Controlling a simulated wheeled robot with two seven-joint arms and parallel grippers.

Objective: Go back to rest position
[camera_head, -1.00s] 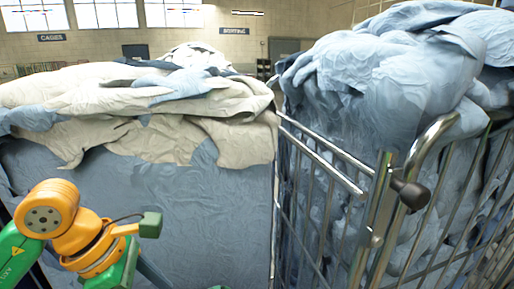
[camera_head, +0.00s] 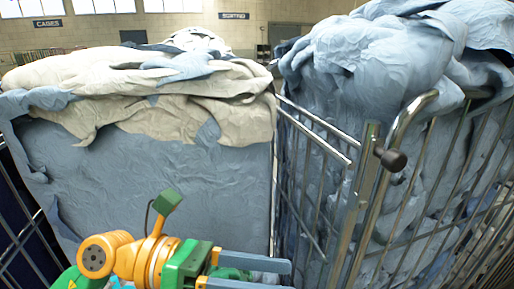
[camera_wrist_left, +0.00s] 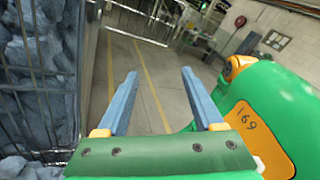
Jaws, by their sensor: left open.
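My left gripper (camera_head: 285,274) shows low in the middle of the head view, in front of the two laundry cages. It points to the right. In the left wrist view its two blue-grey fingers (camera_wrist_left: 158,95) stand wide apart with nothing between them, over open floor. My right gripper is in neither view now.
A cage heaped with blue and cream cloth (camera_head: 150,170) stands at the left. A metal cage of blue cloth (camera_head: 400,50) stands at the right, its barred gate and black-knobbed handle (camera_head: 390,158) facing me. The wrist view shows clear floor (camera_wrist_left: 135,75) with yellow lines.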

